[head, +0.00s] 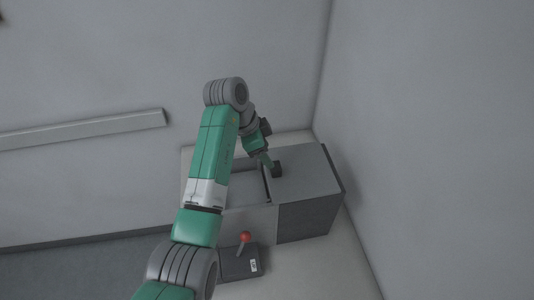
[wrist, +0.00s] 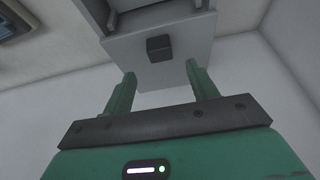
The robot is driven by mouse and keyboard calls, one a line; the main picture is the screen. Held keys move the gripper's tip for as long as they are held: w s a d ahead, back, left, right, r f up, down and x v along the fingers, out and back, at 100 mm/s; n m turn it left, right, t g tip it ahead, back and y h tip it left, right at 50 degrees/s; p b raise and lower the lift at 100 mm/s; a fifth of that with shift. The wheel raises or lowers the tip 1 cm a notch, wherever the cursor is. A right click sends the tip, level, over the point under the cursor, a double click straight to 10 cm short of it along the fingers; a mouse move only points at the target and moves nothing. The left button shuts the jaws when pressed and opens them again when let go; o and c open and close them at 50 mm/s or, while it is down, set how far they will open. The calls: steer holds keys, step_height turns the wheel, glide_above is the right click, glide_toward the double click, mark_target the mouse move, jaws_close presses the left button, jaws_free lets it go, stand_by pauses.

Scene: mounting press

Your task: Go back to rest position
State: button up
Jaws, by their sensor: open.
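My gripper (wrist: 160,69) is open, its two green fingers spread wide with nothing between them in the wrist view. Beyond the fingertips, a dark square knob (wrist: 159,48) sits on a grey panel (wrist: 190,40); the fingers look apart from it.
A dark control box (head: 240,265) with a red-balled lever (head: 245,237) stands in front of the press. A wall is close on the right of the press. A grey rail (head: 85,131) runs along the back wall. A screen-like panel (wrist: 20,18) shows at the wrist view's upper left.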

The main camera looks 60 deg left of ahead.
stand_by(0.4)
steer(key=w+d+r+t+y+p, duration=0.3)
steer(key=w+d+r+t+y, duration=0.1)
steer(key=w+d+r, duration=0.75)
steer(key=w+d+r+n+t+p, duration=0.1)
steer(key=w+d+r+t, duration=0.2)
steer(key=d+r, duration=0.45)
steer(key=w+d+r+n+t, duration=0.1)
steer(key=w+d+r+t, duration=0.15)
steer(key=d+r, duration=0.55)
steer(key=s+d+r+t+h+p, duration=0.1)
steer(key=s+d+r+t, duration=0.4)
steer(key=s+d+r, duration=0.4)
steer(key=s+d+r+n+t+h+p, duration=0.1)
steer(key=s+d+r+t, duration=0.5)
steer(key=d+r, duration=0.5)
step_height(320, 180, up, 3)
steer(key=s, duration=0.2)
steer(key=shift+s+d+p, duration=0.15)
steer(key=shift+s+p, duration=0.2)
steer(key=shift+p, duration=0.05)
